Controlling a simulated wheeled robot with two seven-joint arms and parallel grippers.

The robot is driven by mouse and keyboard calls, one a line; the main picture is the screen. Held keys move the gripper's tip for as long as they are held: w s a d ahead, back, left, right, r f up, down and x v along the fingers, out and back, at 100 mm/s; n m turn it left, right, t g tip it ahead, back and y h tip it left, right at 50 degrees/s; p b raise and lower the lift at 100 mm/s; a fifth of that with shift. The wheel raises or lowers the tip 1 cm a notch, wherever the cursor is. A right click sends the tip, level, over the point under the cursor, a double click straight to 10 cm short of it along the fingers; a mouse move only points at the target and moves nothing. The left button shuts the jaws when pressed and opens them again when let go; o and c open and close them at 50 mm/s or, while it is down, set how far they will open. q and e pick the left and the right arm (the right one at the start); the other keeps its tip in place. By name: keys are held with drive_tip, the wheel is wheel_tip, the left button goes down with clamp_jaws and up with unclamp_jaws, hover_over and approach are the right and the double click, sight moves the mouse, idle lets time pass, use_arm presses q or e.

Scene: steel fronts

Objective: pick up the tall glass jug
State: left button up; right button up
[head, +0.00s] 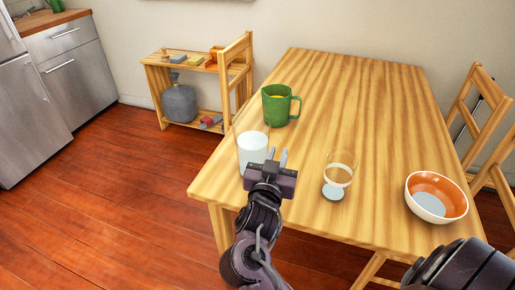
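The tall glass jug (252,150) is the clear, tall vessel with white contents, standing upright near the left edge of the wooden table (310,110). The jug's lower right is partly hidden by the gripper.
A green mug (276,106) with yellow contents stands just behind the jug. A shorter clear glass (340,168) is to the right of the gripper. An orange-and-white bowl (436,196) is farther right. The table's middle and back are clear.

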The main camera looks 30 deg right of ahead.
sight(282, 142)
drive_tip(key=x, duration=0.5)
drive_tip(key=shift+w+d+f, duration=0.2)
drive_tip(key=shift+d, duration=0.15)
clamp_jaws()
idle(1.0)
drive_tip(key=shift+r, duration=0.15)
